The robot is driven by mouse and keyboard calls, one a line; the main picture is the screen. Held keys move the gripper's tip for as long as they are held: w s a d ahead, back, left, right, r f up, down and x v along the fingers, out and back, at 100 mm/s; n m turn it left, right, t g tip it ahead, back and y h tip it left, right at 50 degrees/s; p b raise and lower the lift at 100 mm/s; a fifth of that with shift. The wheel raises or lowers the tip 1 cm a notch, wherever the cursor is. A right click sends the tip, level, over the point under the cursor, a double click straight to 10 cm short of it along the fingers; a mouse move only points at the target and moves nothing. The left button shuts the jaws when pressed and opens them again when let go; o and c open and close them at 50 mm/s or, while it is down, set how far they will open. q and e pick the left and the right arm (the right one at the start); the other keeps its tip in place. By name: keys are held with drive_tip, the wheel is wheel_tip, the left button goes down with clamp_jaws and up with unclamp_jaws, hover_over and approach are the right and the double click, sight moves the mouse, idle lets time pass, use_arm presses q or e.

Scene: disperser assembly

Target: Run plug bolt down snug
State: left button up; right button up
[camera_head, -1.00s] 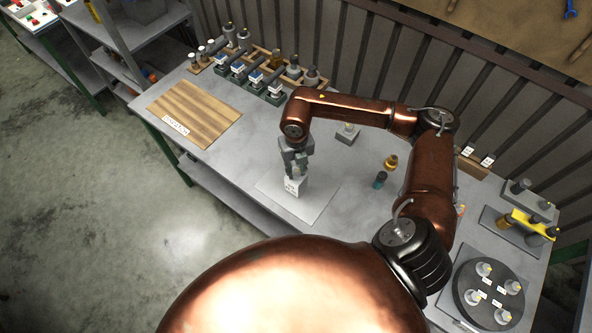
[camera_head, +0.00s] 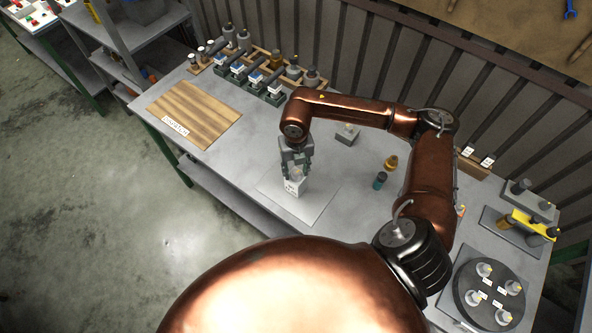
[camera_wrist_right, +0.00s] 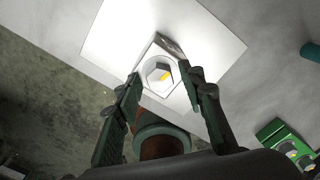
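My right gripper (camera_head: 297,165) points down over a small white block (camera_head: 292,188), which stands on a pale square mat (camera_head: 318,203) on the table. In the right wrist view, a pale hexagonal bolt head (camera_wrist_right: 158,73) with a yellow mark sits on top of the block. The fingers of my right gripper (camera_wrist_right: 160,74) are apart on either side of the bolt head, with small gaps visible. The bolt's shank is hidden, so its depth cannot be told. My left gripper is not in view.
A small grey block (camera_head: 346,135), a yellow-orange part (camera_head: 391,163) and a teal cylinder (camera_head: 380,181) stand right of the mat. A wooden board (camera_head: 195,112) lies left. Racked parts line the back. A dark round tray (camera_head: 460,310) is at lower right.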

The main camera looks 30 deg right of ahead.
sight(296, 173)
drive_tip(key=shift+r, duration=0.15)
wheel_tip(296, 173, up, 12)
idle(0.6)
idle(0.4)
